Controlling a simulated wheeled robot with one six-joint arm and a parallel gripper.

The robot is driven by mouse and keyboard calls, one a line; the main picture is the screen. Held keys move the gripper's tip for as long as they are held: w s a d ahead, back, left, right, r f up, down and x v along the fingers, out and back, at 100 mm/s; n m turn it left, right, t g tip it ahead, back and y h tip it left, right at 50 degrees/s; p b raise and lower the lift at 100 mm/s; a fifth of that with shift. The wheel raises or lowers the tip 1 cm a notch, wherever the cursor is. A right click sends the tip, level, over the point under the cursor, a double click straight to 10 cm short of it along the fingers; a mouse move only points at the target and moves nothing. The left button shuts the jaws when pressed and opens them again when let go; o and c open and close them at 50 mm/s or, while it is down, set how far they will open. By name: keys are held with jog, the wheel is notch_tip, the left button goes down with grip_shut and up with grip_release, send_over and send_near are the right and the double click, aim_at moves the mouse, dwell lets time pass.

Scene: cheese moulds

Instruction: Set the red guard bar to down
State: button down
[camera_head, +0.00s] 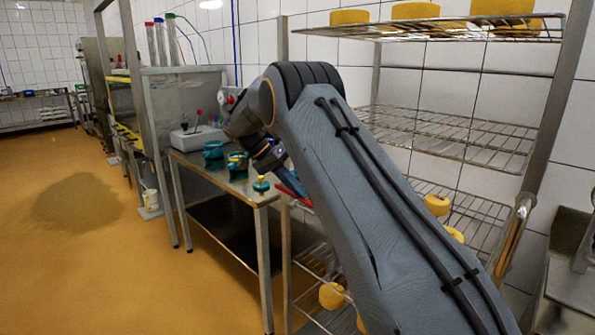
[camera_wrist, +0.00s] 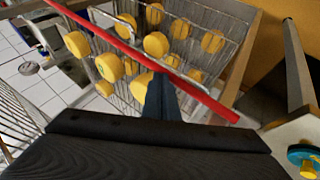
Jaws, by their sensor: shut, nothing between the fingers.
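The red guard bar (camera_wrist: 195,92) runs diagonally across the wrist view, from the top left to a free end right of the middle. In the head view only a short sloping piece of it (camera_head: 291,186) shows beside the table corner, with my arm hiding the rest. My gripper (camera_wrist: 160,82) is shut and empty. Its dark blue fingertips lie right at the bar in the wrist view; I cannot tell whether they touch it. In the head view my gripper (camera_head: 274,165) points down and right toward the bar, above the table's near end.
A wire rack (camera_head: 440,135) with yellow cheeses stands behind and right of my arm. A steel table (camera_head: 205,165) carries teal moulds (camera_head: 213,150) and a grey box (camera_head: 199,138). A teal mould piece (camera_wrist: 304,158) shows at the wrist view's lower right. Open orange floor lies left.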

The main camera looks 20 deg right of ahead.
aim_at(296, 197)
notch_tip(296, 197, down, 3)
jog(key=shift+w+a+b, duration=0.1)
jog(key=shift+b, duration=0.3)
jog(key=shift+s+a+f, duration=0.1)
jog(key=shift+s+f, duration=0.15)
jog(key=shift+f, duration=0.6)
jog(key=w+d+b+v, duration=0.1)
jog(key=b+v, duration=0.1)
jog(key=v, duration=1.2)
jog(key=s+d+f+n+t+y, duration=0.1)
jog(key=s+f, duration=0.4)
jog(key=s, duration=0.8)
jog(key=s+d+f+n+t+y, duration=0.1)
jog(key=s+f+n+y, duration=0.3)
jog(key=s, duration=1)
jog(key=s+d+f+n+t+y, duration=0.1)
jog(key=s+f+n, duration=0.4)
jog(key=s, duration=0.9)
notch_tip(296, 197, down, 2)
jog(key=shift+s+d+n+y, duration=0.2)
jog(key=shift+d+n+y, duration=0.2)
jog(key=shift+d+y, duration=0.35)
